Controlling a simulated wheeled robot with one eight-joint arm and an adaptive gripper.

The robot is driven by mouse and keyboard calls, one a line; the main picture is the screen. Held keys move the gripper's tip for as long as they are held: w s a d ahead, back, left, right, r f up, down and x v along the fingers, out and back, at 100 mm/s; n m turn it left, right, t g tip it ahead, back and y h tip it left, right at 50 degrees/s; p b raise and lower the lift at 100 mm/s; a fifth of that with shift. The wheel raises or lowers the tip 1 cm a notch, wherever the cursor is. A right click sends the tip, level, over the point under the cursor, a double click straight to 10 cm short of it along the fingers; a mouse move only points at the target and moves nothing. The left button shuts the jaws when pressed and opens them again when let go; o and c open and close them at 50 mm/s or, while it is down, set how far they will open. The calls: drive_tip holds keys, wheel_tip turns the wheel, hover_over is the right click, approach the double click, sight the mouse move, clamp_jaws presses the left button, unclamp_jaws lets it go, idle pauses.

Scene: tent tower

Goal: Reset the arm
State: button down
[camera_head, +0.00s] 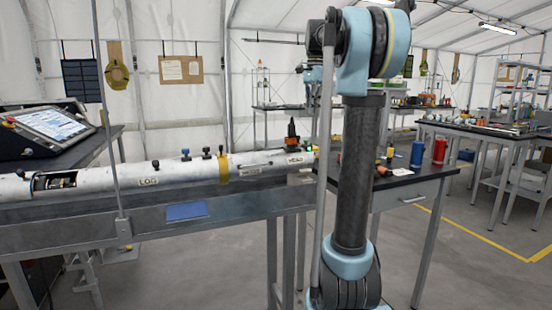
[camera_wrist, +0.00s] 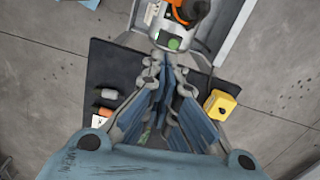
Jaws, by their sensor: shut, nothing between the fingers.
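My arm (camera_head: 355,170) stands upright in the middle of the head view, with light-blue joints and a dark tube. The gripper itself cannot be made out in that view. In the wrist view my gripper (camera_wrist: 166,72) points away from the camera, its grey linkages and blue-grey pads drawn together at the tips. It is shut and empty. Its tips appear over the black table top (camera_wrist: 108,65), just below the end of a white tube (camera_wrist: 183,41) with a green light; whether they touch anything cannot be told.
A long white tube (camera_head: 130,179) lies on a metal bench at left, with an orange-black tool (camera_head: 292,133) standing near its end. A side table (camera_head: 404,178) holds a blue can (camera_head: 417,155) and red can (camera_head: 439,151). A yellow box (camera_wrist: 220,104) sits right of my gripper.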

drive_tip(key=s+f+n+t, duration=0.1)
drive_tip(key=s+f+n, duration=0.5)
drive_tip(key=s+f, duration=1)
drive_tip(key=s+a+f+n+t, duration=0.1)
drive_tip(key=s+f+n, duration=0.6)
drive_tip(key=s+f, duration=1)
wheel_tip(320, 180, down, 7)
drive_tip(key=shift+s+a+f+t+h, duration=0.1)
drive_tip(key=shift+s+a+t+h, duration=0.05)
drive_tip(key=shift+a+t+h, duration=0.15)
drive_tip(key=shift+w+f, duration=0.15)
drive_tip(key=shift+w, duration=0.25)
